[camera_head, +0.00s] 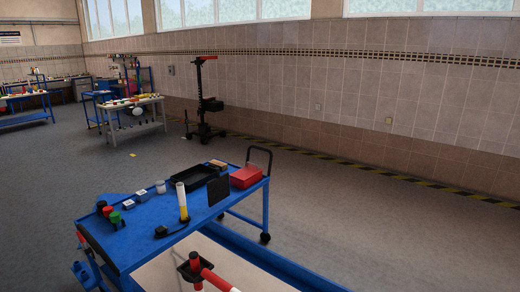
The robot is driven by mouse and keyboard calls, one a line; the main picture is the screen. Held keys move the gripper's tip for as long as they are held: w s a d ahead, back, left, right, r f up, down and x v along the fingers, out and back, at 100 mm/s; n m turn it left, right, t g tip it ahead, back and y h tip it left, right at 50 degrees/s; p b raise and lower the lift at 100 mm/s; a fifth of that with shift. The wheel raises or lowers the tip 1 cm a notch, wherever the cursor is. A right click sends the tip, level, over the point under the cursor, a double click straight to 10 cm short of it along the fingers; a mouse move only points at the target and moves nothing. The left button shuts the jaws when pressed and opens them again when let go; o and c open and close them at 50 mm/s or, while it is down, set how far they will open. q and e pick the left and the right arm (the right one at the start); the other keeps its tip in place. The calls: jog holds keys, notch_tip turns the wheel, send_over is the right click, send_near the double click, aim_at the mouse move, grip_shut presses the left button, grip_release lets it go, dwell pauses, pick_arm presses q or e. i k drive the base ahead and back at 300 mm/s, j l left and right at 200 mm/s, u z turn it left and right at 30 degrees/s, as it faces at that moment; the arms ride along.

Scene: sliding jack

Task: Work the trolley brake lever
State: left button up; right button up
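A blue trolley (158,248) stands in the lower middle of the head view, with a black push handle (259,155) at its far right end. A dark castor (265,238) shows under the far right leg. A small red piece (80,237) shows at its near left edge, above blue parts on that side; I cannot tell whether it is the brake lever. No brake lever can be made out for certain.
On the trolley are a black tray (191,178), a red box (245,177), a yellow-and-white cylinder (182,203) and small parts. A dark stand (204,100) is by the wall. The floor at right is clear.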

aim_at(88, 251)
jog(key=j, duration=1.3)
jog(key=z, duration=0.05)
